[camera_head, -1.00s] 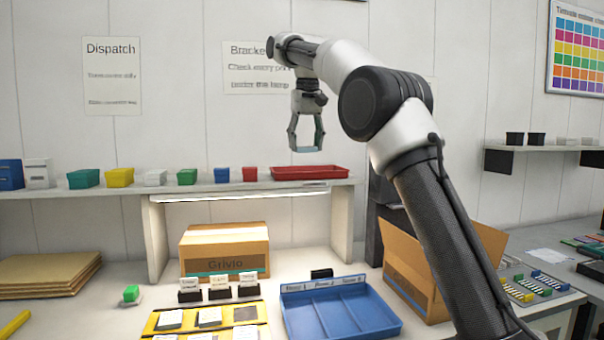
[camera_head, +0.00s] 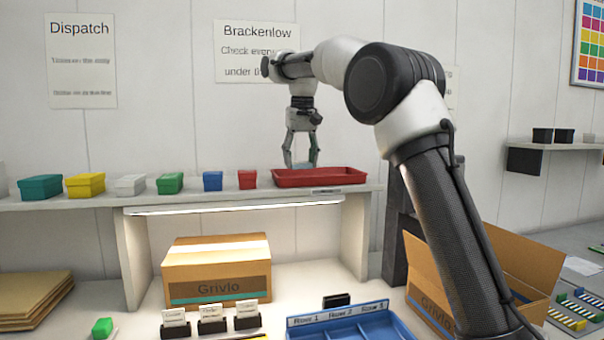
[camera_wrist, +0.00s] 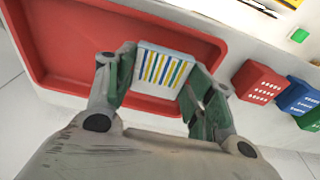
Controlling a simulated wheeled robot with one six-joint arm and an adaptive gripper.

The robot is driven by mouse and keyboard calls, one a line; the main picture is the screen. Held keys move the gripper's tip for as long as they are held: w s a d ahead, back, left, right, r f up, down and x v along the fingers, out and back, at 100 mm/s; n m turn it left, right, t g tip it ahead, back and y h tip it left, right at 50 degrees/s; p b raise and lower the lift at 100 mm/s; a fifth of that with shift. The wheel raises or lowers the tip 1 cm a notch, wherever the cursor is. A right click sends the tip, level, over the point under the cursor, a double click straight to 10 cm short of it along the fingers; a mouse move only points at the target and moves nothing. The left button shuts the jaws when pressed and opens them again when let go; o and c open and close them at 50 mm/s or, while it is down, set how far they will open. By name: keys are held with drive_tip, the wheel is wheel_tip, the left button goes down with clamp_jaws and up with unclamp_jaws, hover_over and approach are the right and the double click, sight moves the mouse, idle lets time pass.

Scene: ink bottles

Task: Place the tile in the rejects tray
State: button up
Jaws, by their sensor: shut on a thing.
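The tile (camera_wrist: 163,67) is pale with blue, yellow and green stripes. My gripper (camera_head: 302,165) is shut on it, with one finger on each side in the wrist view (camera_wrist: 158,78). The rejects tray seems to be the shallow red tray (camera_head: 345,178) on the raised shelf; no label on it is readable. It also shows in the wrist view (camera_wrist: 60,50), with the tile over its inside near the right end. I cannot tell whether the tile touches the tray floor. In the head view the tile is hard to make out between the fingertips.
A small red box (camera_head: 247,179) and a blue box (camera_head: 212,181) stand left of the tray on the shelf (camera_head: 120,199), with several other boxes beyond. Below are a closed carton (camera_head: 218,270), an open carton (camera_head: 520,262) and a blue divided tray (camera_head: 400,328).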

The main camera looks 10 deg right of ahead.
sight(301, 163)
drive_tip(key=shift+f, duration=2)
drive_tip(key=shift+f, duration=0.15)
drive_tip(key=o, duration=1.1)
